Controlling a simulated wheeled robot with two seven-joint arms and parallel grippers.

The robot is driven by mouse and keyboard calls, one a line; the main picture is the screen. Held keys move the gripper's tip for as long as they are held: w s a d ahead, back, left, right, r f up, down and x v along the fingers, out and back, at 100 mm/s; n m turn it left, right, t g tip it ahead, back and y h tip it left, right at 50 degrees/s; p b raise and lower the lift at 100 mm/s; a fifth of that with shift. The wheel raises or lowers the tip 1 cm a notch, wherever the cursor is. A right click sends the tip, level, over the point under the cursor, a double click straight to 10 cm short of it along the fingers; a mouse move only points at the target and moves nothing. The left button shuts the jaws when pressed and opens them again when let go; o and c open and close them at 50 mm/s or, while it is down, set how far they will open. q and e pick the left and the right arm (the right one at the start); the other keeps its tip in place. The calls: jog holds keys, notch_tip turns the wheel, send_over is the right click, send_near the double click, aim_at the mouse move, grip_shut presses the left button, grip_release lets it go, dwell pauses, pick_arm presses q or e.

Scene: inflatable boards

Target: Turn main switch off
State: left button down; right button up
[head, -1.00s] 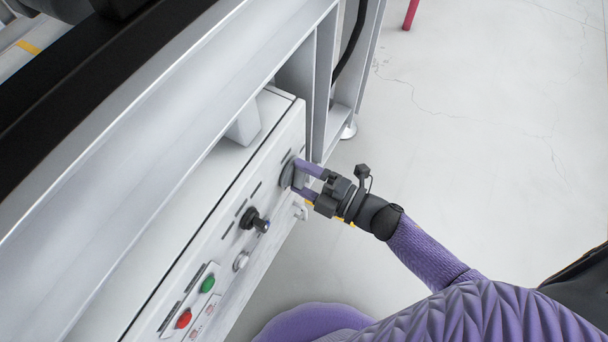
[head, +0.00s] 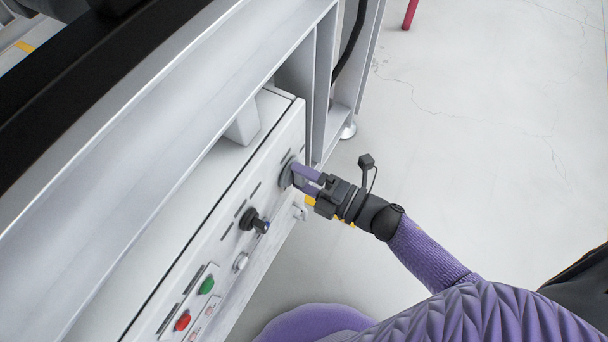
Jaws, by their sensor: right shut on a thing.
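The main switch (head: 287,174) is a dark round rotary knob near the right end of the white control panel (head: 225,215). My right gripper (head: 297,176) comes in from the right with its purple fingers shut on the switch handle. The fingers and hand partly hide the handle, so its exact angle is hard to tell. My left gripper is not in view.
On the same panel are a black selector knob (head: 254,221), a silver button (head: 240,262), a green button (head: 206,285) and a red button (head: 182,321). A metal frame (head: 190,85) overhangs the panel.

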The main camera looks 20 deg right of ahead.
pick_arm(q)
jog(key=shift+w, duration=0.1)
pick_arm(e)
jog(key=shift+f, duration=0.1)
jog(key=o, duration=1)
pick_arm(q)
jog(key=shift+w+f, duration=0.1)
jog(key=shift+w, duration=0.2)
pick_arm(e)
jog(key=shift+o, duration=0.2)
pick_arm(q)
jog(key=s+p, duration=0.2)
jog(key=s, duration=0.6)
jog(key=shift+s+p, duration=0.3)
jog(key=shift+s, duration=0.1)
pick_arm(e)
jog(key=v, duration=1)
